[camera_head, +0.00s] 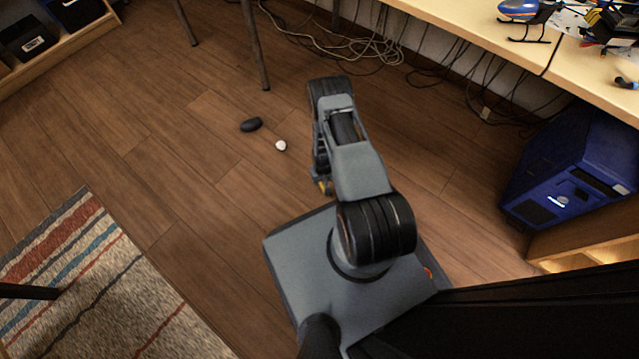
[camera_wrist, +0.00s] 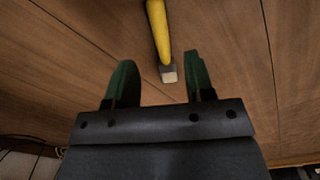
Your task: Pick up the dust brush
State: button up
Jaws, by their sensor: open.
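The dust brush (camera_wrist: 160,35) shows in the wrist view as a yellow handle with a grey collar and a short pale tip. It lies on the wooden floor, running from the top edge down to between the fingertips; its far end is out of frame. My gripper (camera_wrist: 158,60) is open, with one green finger on each side of the brush's pale end. The fingers look apart from it; how high they are above it I cannot tell. In the head view my arm hides most of the gripper, and a small yellow patch shows beside it that may be the brush.
A dark oval object (camera_head: 251,125) and a small white object (camera_head: 281,145) lie on the floor left of my arm. Cables (camera_head: 350,45) tangle under the desk (camera_head: 470,28). A blue computer case (camera_head: 570,175) stands right. A striped rug (camera_head: 100,285) lies lower left. Floor between is clear.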

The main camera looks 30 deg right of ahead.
aim_at(322, 185)
jog(key=shift+w+f+b, duration=0.1)
jog(key=shift+f+b, duration=1.7)
jog(key=shift+f, duration=0.95)
jog(key=shift+r, duration=0.1)
jog(key=shift+c, duration=0.4)
grip_shut()
